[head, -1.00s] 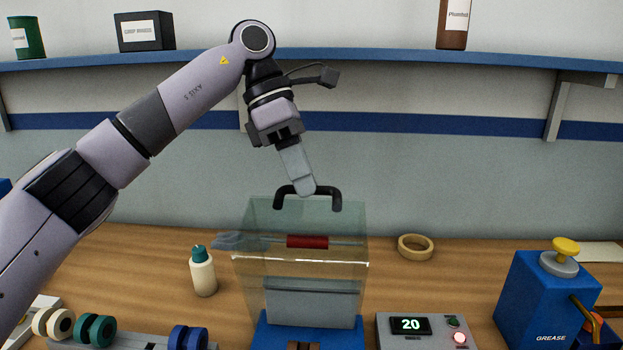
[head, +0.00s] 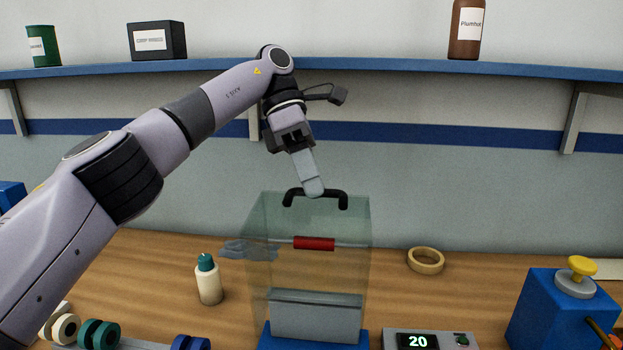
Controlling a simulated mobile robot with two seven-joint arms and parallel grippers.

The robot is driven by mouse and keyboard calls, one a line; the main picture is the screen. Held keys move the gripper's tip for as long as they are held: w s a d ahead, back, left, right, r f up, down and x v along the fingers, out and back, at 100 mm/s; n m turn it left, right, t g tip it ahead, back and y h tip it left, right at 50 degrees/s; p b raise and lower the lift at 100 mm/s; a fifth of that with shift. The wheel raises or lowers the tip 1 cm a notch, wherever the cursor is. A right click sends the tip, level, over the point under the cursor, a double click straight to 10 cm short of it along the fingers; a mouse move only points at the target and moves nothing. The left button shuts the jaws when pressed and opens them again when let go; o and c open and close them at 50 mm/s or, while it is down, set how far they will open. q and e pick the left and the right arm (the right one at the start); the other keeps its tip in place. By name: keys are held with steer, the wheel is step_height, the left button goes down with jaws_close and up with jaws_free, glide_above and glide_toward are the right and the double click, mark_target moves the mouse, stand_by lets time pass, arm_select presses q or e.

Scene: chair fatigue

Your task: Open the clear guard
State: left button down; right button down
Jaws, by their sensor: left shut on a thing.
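The clear guard (head: 350,222) is a greenish see-through cover standing above a blue base (head: 350,342) in the middle of the head view. Its black handle (head: 343,199) is at its top edge. My left gripper (head: 315,190) reaches down from above and is shut on the middle of this handle. A red cylinder (head: 314,243) on a thin rod and a grey block (head: 315,316) show through or below the clear panels. The guard's exact tilt is hard to tell. My right gripper is out of view.
A white bottle with a green cap (head: 210,282) stands left of the guard. A tape roll (head: 426,261), a control box showing 20 (head: 418,341) and a blue grease unit (head: 548,307) are to the right. A blue shelf (head: 400,65) runs behind.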

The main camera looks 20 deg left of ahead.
arm_select(q)
steer(key=shift+f, duration=0.6)
steer(key=c, duration=1.2)
jaws_free()
steer(key=shift+c, duration=0.2)
steer(key=shift+o, duration=0.6)
steer(key=shift+w+a, duration=0.1)
steer(key=shift+w, duration=0.1)
steer(key=shift+s+r, duration=0.1)
steer(key=shift+r, duration=0.1)
